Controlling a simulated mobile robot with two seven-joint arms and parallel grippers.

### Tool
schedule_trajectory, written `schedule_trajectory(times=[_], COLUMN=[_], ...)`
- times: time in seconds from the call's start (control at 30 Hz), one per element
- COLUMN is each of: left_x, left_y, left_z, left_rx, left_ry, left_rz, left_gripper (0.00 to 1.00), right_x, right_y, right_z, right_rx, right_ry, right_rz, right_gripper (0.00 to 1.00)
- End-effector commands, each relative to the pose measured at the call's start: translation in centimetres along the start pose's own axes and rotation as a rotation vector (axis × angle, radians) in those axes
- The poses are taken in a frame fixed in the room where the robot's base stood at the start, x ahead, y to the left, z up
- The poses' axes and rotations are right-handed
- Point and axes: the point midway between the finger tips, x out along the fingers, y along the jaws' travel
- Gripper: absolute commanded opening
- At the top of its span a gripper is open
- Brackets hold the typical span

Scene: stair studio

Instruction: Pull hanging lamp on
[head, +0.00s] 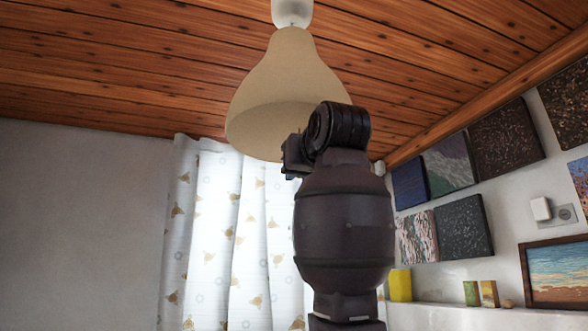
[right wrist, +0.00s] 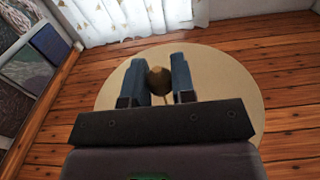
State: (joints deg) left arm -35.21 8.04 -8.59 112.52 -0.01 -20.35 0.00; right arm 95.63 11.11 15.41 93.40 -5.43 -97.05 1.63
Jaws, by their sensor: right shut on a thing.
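The hanging lamp (head: 285,85) has a beige bell-shaped shade under a white ceiling mount. No bright glow shows on the shade. In the right wrist view, its round underside (right wrist: 225,82) fills the middle against the ceiling planks. A small brown ball (right wrist: 159,80) sits between the two blue-grey fingers of my right gripper (right wrist: 158,70), which is shut on it. A thin strand shows just beside the ball. In the head view my right arm rises in front of the shade's lower right edge and mostly hides the gripper. My left gripper is not in view.
A white patterned curtain (head: 205,240) hangs behind the lamp. Several pictures (head: 465,225) cover the right wall above a ledge (head: 450,303) with small items. The plank ceiling (head: 130,60) is close above. The space left of the lamp is clear.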

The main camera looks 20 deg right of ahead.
Motion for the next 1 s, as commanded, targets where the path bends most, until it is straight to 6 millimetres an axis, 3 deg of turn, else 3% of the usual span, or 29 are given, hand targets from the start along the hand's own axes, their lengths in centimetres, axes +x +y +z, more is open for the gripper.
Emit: schedule_trajectory(times=[1.0], left_x=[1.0], left_y=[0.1], left_z=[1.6], left_rx=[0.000], left_ry=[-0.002], left_rz=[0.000], left_gripper=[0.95], right_x=[0.0], right_y=[0.0], right_z=[1.9], right_rx=[0.000], right_ry=[0.000], right_rz=[0.000], right_gripper=[0.07])
